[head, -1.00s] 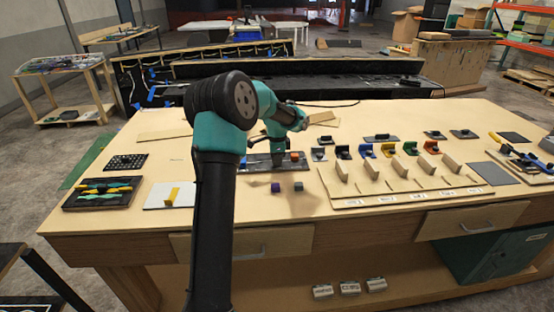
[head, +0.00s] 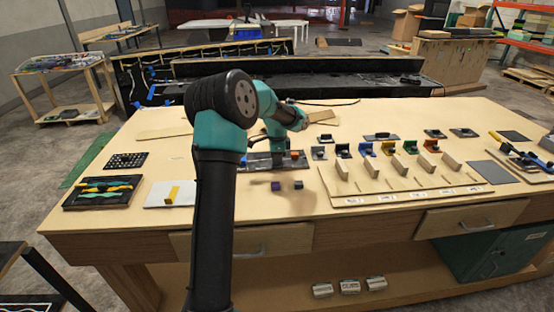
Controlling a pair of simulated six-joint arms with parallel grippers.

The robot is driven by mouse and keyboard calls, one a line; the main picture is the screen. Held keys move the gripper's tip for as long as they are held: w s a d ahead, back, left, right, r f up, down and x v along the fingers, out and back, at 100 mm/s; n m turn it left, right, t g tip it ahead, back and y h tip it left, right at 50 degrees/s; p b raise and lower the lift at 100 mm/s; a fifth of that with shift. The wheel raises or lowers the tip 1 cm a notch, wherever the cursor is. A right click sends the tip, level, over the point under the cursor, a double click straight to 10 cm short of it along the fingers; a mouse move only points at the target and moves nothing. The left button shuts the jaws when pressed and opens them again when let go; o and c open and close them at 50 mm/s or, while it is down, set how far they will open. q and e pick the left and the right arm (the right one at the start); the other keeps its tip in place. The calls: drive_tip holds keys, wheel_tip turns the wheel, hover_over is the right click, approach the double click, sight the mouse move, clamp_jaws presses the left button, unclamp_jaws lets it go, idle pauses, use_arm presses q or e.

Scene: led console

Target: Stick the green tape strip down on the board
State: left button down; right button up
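A white board (head: 155,201) with a yellow piece lies just right of the tray. A dark plate (head: 292,163) lies near the table's middle with an orange block on it. My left gripper (head: 272,152) is over this plate, small and partly hidden by my own arm; its opening does not show. My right gripper is not in view.
A wooden rack (head: 400,197) with upright slats and coloured holders stands to the right. A dotted black square (head: 126,161) lies behind the tray. The front middle of the table is clear.

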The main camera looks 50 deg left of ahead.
use_arm(q)
drive_tip(key=c, duration=1.2)
unclamp_jaws()
drive_tip(key=shift+c, duration=0.2)
wheel_tip(320, 180, up, 17)
drive_tip(key=shift+r, duration=0.2)
